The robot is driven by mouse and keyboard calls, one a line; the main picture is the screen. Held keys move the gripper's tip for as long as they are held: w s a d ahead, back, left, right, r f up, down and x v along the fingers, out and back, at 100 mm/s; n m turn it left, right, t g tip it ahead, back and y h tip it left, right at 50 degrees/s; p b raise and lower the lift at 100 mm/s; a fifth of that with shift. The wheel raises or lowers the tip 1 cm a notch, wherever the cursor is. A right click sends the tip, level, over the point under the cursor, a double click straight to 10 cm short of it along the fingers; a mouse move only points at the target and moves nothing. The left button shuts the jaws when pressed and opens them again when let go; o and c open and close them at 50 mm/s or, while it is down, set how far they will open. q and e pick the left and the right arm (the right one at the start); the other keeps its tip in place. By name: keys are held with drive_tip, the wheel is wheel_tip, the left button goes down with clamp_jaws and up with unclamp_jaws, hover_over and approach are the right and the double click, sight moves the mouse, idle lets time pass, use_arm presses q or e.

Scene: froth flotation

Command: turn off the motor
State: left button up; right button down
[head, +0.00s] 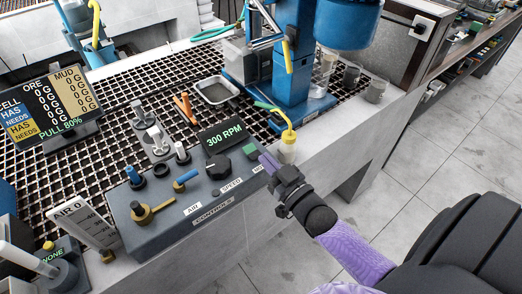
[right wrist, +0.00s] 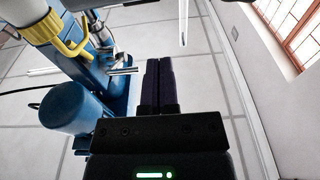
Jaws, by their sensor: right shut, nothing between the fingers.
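The grey control box (head: 190,215) stands at the front of the grated bench. It carries a black speed knob (head: 217,167) and a green button (head: 250,150) near its right end. The display (head: 222,136) behind the knob reads 300 RPM. A label by the right end starts with "MO"; my gripper hides the rest. My right gripper (head: 265,161) is shut and empty, its purple fingers just right of the green button. I cannot tell whether they touch the box. The shut fingers also show in the right wrist view (right wrist: 158,88). My left gripper is not in view.
The blue flotation machine (head: 290,65) stands behind the box. A yellow-topped wash bottle (head: 286,148) is close beside my right gripper. A metal tray (head: 215,91) and orange tool (head: 185,107) lie on the grating. A black readout panel (head: 50,104) stands at left.

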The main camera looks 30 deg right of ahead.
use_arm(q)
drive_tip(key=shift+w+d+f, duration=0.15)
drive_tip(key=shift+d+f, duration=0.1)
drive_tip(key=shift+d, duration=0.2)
use_arm(e)
drive_tip(key=s+f, duration=0.2)
drive_tip(key=s, duration=0.3)
drive_tip(key=shift+s+d+f, duration=0.15)
drive_tip(key=shift+s+d, duration=0.1)
drive_tip(key=shift+s, duration=0.15)
